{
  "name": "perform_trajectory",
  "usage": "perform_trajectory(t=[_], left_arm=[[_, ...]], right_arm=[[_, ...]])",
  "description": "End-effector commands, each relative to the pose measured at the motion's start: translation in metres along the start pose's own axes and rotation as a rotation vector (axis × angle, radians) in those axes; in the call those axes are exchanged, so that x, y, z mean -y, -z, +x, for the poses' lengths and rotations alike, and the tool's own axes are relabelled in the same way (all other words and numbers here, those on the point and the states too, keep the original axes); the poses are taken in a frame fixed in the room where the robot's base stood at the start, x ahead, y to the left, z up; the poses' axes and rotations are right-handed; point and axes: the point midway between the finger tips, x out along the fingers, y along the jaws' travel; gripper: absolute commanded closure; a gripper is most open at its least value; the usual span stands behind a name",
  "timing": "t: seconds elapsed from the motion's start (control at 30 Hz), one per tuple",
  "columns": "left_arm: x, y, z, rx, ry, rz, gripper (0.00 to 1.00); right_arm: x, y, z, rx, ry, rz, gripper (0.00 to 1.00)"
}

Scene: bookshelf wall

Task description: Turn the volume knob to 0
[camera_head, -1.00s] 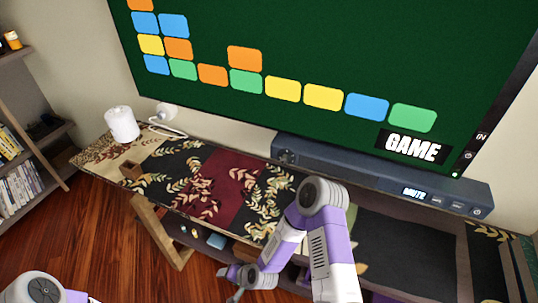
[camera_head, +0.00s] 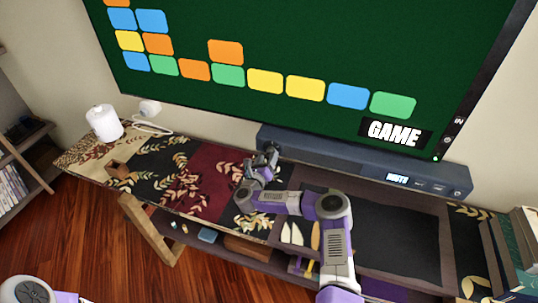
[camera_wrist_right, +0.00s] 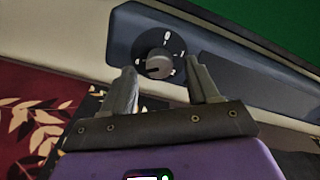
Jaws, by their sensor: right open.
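The dark round volume knob (camera_wrist_right: 157,65) is on the left end of the blue-grey soundbar (camera_wrist_right: 225,75). It has a pale pointer toward its lower left and white marks around it. In the head view the soundbar (camera_head: 330,160) lies under the screen, and my gripper mostly hides the knob. My right gripper (camera_head: 266,157) is at the soundbar's left end. In the wrist view the right gripper (camera_wrist_right: 161,68) is open, one finger on each side of the knob; contact is unclear. My left gripper is out of view.
A large screen (camera_head: 300,55) stands right behind the soundbar. The patterned cabinet top (camera_head: 200,175) has free room at the left. Books (camera_head: 515,245) are at the right.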

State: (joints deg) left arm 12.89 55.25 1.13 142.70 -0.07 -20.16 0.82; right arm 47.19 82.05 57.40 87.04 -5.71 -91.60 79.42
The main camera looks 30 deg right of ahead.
Motion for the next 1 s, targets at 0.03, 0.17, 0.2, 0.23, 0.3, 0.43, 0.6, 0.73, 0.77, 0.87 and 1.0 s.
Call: perform_trajectory(t=[0.03,0.17,0.2,0.23,0.3,0.43,0.6,0.73,0.77,0.87,1.0], left_arm=[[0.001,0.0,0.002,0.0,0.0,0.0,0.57],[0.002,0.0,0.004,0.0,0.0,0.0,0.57],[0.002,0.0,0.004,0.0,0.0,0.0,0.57],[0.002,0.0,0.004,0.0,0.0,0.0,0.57],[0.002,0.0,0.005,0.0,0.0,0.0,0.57],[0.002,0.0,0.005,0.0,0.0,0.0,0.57],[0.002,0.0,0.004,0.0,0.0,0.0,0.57],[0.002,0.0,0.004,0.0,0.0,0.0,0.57],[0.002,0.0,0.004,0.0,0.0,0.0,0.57],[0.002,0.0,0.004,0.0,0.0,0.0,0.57],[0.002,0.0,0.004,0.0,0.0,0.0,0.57]], right_arm=[[0.0,0.001,0.008,0.0,0.002,0.0,0.4],[-0.001,0.0,0.021,0.001,-0.001,-0.002,0.4],[-0.001,0.0,0.023,0.001,-0.002,-0.002,0.4],[-0.001,0.0,0.025,0.001,-0.002,-0.003,0.4],[-0.001,0.0,0.027,0.001,-0.003,-0.003,0.4],[-0.001,-0.001,0.028,0.002,-0.004,-0.003,0.4],[-0.001,-0.001,0.028,0.002,-0.004,-0.003,0.48],[-0.001,-0.001,0.028,0.002,-0.004,-0.003,0.68],[-0.001,-0.001,0.028,0.002,-0.004,-0.003,0.72],[-0.001,-0.001,0.028,0.002,-0.004,-0.003,0.88],[-0.001,-0.001,0.028,0.002,-0.004,-0.005,0.96]])
